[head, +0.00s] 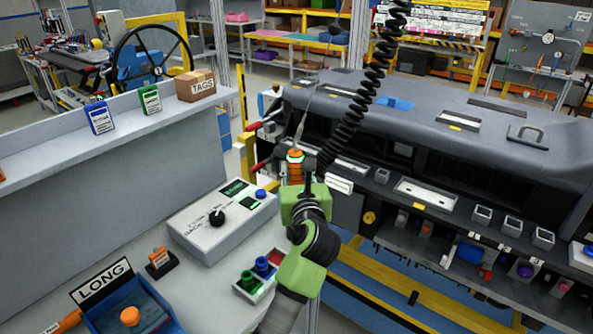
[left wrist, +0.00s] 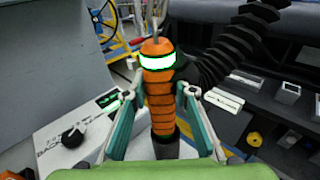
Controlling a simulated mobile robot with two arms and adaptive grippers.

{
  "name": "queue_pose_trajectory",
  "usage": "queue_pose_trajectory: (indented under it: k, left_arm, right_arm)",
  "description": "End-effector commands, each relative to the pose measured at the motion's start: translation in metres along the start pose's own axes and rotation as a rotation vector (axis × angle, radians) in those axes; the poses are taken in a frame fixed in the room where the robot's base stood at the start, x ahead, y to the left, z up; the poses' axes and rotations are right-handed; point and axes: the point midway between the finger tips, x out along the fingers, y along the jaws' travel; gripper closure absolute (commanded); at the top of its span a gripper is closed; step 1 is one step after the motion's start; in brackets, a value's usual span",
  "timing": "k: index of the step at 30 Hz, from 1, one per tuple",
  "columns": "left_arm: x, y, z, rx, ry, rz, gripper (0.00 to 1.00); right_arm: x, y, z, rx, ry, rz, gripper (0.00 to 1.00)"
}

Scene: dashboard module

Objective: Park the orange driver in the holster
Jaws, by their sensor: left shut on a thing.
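The orange driver (head: 295,172) is ribbed, with a bright glowing band near its top. It stands roughly upright in front of the dashboard module. In the left wrist view the orange driver (left wrist: 158,100) is between my two fingers, with a dark lower end. My left gripper (head: 303,187) is shut on it; the fingers also show in the left wrist view (left wrist: 158,92). A thin cable rises from its top and a black coiled hose (head: 370,85) joins at its side. I cannot clearly pick out the holster. My right gripper is not in view.
The grey dashboard module (head: 400,120) fills the right side. A control box (head: 222,222) with a black knob stands on the bench at the left. Nearby are a small tray (head: 245,292) with coloured buttons, a small orange-topped black stand (head: 160,262) and a blue LONG bin (head: 160,312).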

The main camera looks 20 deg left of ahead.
Motion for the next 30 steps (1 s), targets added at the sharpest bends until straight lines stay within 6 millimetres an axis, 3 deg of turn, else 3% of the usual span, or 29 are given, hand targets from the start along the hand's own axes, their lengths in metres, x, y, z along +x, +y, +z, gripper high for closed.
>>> queue_pose_trajectory:
  k: [24,25,26,27,30]
  left_arm:
    - [-0.0022,-0.0032,-0.0092,-0.004,0.01,-0.003,1.0]
    - [-0.0023,-0.0032,-0.0087,-0.004,0.009,-0.003,0.7]
    - [-0.0023,-0.0032,-0.0083,-0.004,0.009,-0.003,0.62]
    - [-0.0024,-0.0033,-0.0083,-0.004,0.009,-0.003,0.55]
    - [-0.0025,-0.0036,-0.0082,-0.004,0.009,-0.004,0.55]
  right_arm:
    - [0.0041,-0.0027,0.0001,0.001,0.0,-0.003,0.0]
    - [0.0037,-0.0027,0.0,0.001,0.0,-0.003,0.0]
    - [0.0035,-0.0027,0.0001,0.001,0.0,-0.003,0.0]
    - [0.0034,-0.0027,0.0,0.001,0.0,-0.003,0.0]
    - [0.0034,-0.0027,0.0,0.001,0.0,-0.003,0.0]
